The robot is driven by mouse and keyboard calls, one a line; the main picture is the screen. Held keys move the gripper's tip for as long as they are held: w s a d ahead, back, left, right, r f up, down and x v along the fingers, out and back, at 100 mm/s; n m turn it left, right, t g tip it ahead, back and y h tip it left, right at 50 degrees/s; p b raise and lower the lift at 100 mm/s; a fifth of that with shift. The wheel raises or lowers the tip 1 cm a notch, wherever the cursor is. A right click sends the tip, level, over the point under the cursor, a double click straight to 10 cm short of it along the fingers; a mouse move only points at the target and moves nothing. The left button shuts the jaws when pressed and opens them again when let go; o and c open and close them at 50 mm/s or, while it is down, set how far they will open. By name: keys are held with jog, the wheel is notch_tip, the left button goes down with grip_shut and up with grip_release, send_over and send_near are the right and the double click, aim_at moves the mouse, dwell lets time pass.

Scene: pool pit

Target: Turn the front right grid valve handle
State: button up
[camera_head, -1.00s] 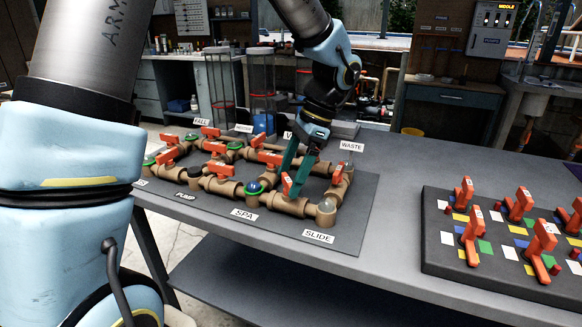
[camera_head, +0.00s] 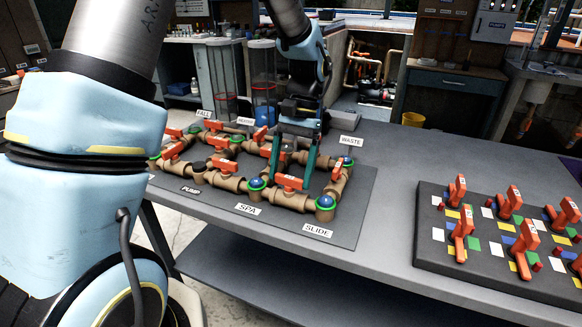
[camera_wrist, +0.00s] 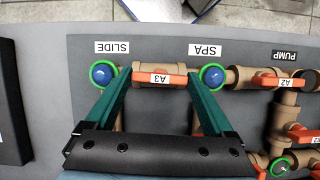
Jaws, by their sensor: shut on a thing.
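The front right grid valve handle (camera_head: 290,182) is orange and, in the wrist view, marked A3 (camera_wrist: 160,78). It lies along the brown pipe between the SPA and SLIDE labels. My gripper (camera_head: 288,178) reaches down from above with two long green fingers, one at each end of this handle. In the wrist view my gripper (camera_wrist: 158,75) is shut on the handle lengthwise. The joint by SLIDE (camera_head: 325,205) and the joint by SPA (camera_head: 256,187) both show blue domes with green rings.
Other orange valve handles stand close by on the pipe grid, including one on the right side pipe (camera_head: 338,168). A dark board (camera_head: 430,265) with several orange levers and coloured squares lies to the right. Bare grey table (camera_head: 385,200) separates them.

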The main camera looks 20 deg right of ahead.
jog(key=shift+n, duration=0.4)
jog(key=o, duration=1.1)
jog(key=v, duration=0.5)
jog(key=b+v, duration=0.1)
jog(key=v, duration=0.4)
jog(key=shift+w+a+r, duration=0.1)
jog(key=shift+w+r, duration=0.15)
jog(key=shift+r, duration=0.15)
jog(key=a+f+n+t+h, duration=0.1)
jog(key=a+f+n, duration=0.1)
jog(key=a, duration=0.7)
jog(key=s+a+f+n+t+h, duration=0.1)
jog(key=a+f, duration=0.3)
jog(key=a, duration=0.6)
jog(key=s+a+f+n+t+h, duration=0.1)
jog(key=a+n, duration=0.3)
jog(key=a, duration=0.5)
jog(key=shift+s+a+f+t+h, duration=0.1)
jog(key=shift+f+t+h, duration=0.05)
jog(key=shift+f+t, duration=0.3)
jog(key=shift+s+a+f+t+h, duration=0.1)
jog(key=shift+f+t+h, duration=0.05)
jog(key=shift+f+t, duration=0.3)
